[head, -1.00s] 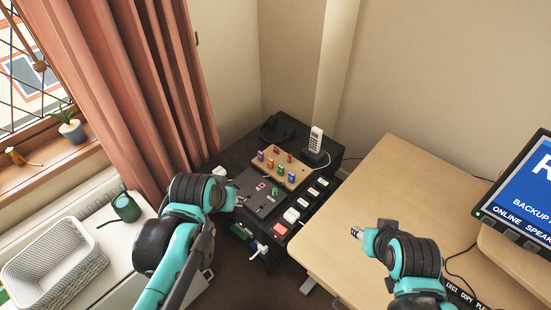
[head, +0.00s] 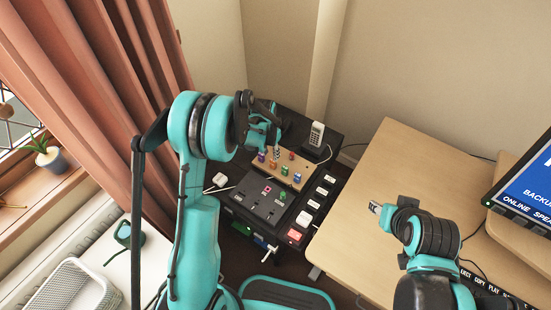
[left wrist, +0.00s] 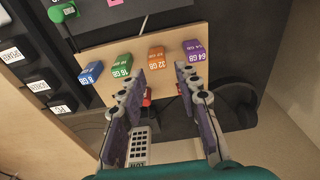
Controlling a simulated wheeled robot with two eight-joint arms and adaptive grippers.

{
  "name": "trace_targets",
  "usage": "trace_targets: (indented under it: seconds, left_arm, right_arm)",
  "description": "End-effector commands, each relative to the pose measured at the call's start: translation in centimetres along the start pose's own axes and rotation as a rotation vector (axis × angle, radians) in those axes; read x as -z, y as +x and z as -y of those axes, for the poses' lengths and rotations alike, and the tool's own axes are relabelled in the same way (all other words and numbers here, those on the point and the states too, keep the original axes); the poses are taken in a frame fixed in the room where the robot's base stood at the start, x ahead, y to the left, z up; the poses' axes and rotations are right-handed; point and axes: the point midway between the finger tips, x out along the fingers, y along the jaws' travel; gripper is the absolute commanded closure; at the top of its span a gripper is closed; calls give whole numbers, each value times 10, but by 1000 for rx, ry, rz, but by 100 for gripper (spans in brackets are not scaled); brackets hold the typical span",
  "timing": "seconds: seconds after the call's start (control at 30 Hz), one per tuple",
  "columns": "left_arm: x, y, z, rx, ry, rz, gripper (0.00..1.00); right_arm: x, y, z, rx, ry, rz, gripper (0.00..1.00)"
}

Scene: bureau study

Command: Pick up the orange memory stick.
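The orange memory stick (head: 272,165) stands in a wooden board (head: 311,166) in a row with a purple, a green and a blue stick. In the left wrist view the orange stick (left wrist: 156,57), marked 32 GB, sits between the green (left wrist: 122,65) and purple (left wrist: 194,52) ones. My left gripper (head: 276,153) is over the board, close to the row. In the left wrist view it (left wrist: 160,82) is open and empty, its fingers apart with the orange stick beyond the gap. My right gripper (head: 375,207) is above the desk; its opening is unclear.
Red pieces (left wrist: 147,97) stand on the board's other side, partly behind my left fingers. A cordless phone (head: 317,134) stands behind the board. A dark panel (head: 255,205) lies in front on the black cabinet. The desk (head: 385,160) is on the right.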

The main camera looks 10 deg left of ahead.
Motion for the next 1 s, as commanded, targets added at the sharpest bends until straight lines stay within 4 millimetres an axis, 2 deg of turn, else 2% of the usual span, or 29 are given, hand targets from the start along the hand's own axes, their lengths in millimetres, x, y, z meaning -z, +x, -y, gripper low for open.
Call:
trace_targets:
  seconds: [0.2,0.37,0.6,0.87,0.97,1.0]
  left_arm:
    - [0,26,0,-1,2,2,67]
    - [0,40,-1,0,1,1,67]
    - [0,76,-3,0,0,1,67]
    - [0,78,-3,0,0,1,67]
    - [0,78,-3,0,0,1,94]
    - [0,78,-3,0,0,1,96]
  right_arm:
    - [-6,8,0,0,0,0,60]
    - [-10,13,0,0,0,0,60]
    - [-19,27,0,0,0,0,60]
    - [-19,26,0,0,0,0,60]
    - [-19,26,0,0,0,0,60]
    - [-19,26,0,0,0,0,60]
